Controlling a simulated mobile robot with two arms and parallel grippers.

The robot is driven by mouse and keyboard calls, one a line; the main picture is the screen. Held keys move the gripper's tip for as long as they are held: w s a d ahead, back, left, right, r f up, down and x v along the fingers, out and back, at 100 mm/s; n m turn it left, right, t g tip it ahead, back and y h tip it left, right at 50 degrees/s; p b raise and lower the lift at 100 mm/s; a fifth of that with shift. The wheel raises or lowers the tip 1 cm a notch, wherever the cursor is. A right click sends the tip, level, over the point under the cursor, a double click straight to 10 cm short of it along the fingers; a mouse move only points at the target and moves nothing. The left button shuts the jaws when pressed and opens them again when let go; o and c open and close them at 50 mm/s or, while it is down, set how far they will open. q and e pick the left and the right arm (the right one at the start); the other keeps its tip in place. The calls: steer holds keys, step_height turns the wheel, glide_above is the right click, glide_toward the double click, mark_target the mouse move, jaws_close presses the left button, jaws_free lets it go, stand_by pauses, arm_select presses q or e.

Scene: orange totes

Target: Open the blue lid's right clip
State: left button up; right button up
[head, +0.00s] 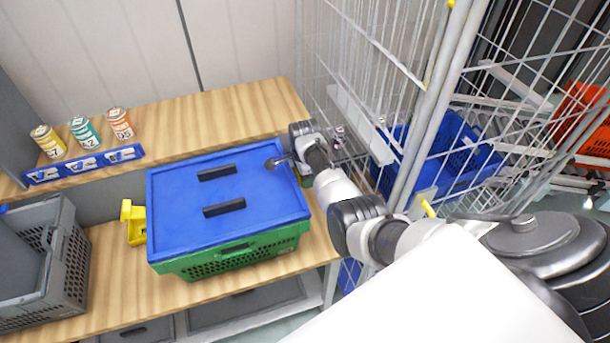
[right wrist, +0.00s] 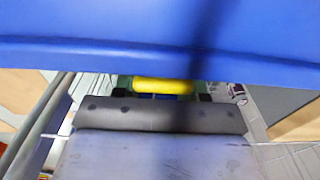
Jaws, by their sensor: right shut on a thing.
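The blue lid (head: 192,189) lies on a green crate (head: 240,257) on the wooden bench. The yellow left clip (head: 133,222) sticks out from the crate's left side, swung away from the lid. My right gripper (head: 288,161) is at the lid's right edge, with one dark finger over the lid's top corner. In the right wrist view, the lid's blue edge (right wrist: 120,45) spans the top. The yellow right clip (right wrist: 163,86) shows just under it, at the grey finger (right wrist: 150,114), and the gripper is shut on it. Most of this clip is hidden. My left gripper is out of view.
A grey crate (head: 72,262) stands at the left on the bench. Several cans (head: 83,130) stand on the raised shelf behind a blue label strip (head: 82,165).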

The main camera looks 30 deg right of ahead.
steer(key=shift+d+r+h+p, duration=0.1)
steer(key=shift+r+h+p, duration=0.25)
steer(key=shift+h, duration=0.55)
steer(key=h, duration=0.1)
steer(key=g+h, duration=0.1)
steer(key=r+h+b, duration=0.1)
steer(key=shift+d+h, duration=0.3)
steer(key=o, duration=0.9)
steer(key=shift+o, duration=0.2)
